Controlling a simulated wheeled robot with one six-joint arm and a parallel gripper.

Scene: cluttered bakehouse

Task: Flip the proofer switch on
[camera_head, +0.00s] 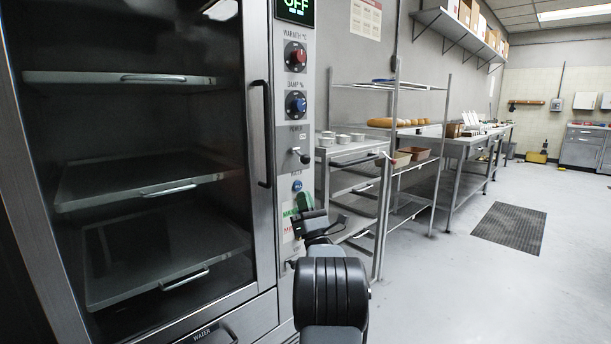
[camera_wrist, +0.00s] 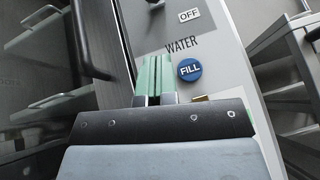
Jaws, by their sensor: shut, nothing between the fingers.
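The proofer's control panel (camera_head: 289,120) runs down the right of its glass door. The power switch (camera_head: 300,156) is a small dark lever under the POWER label, and its tip appears to point downward. The display (camera_head: 296,9) above reads OFF in green. My gripper shows in the wrist view (camera_wrist: 155,78) with its green fingers shut and empty, left of the blue FILL button (camera_wrist: 189,69) and below the switch's OFF label (camera_wrist: 189,15).
A red knob (camera_head: 296,56) and a blue knob (camera_head: 296,104) sit above the switch. The door's vertical handle (camera_head: 261,133) stands out left of the panel. A metal rack (camera_head: 352,150) stands close on the right. Open floor (camera_head: 440,290) lies farther right.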

